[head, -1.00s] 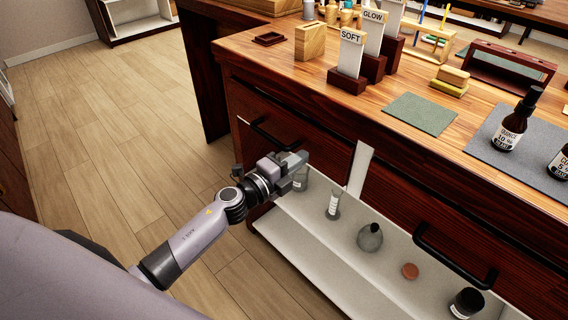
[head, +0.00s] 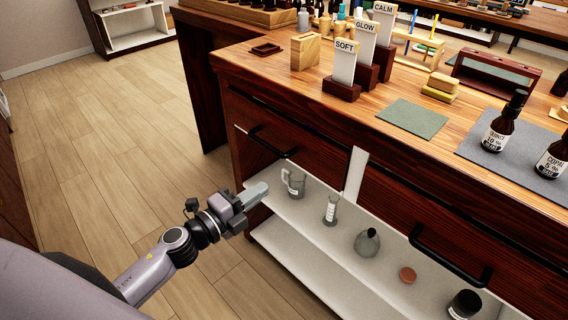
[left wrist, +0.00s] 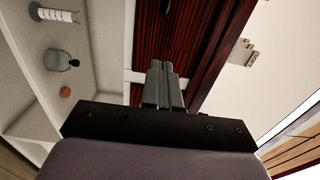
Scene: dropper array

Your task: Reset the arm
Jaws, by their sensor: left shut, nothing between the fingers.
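My left gripper (head: 254,196) is shut and empty. In the head view it is beside the left end of the open white shelf (head: 290,243) under the wooden counter, left of a glass beaker (head: 293,183). In the left wrist view its closed fingers (left wrist: 163,84) point toward the dark red drawer front (left wrist: 180,40). My right gripper is not in view.
The shelf holds a small labelled cylinder (head: 332,208), a round grey flask (head: 367,242), a reddish disc (head: 407,274) and a dark jar (head: 465,304). Black handles (head: 450,257) jut from the drawers. Brown bottles (head: 504,122) stand on the counter. The floor at left is clear.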

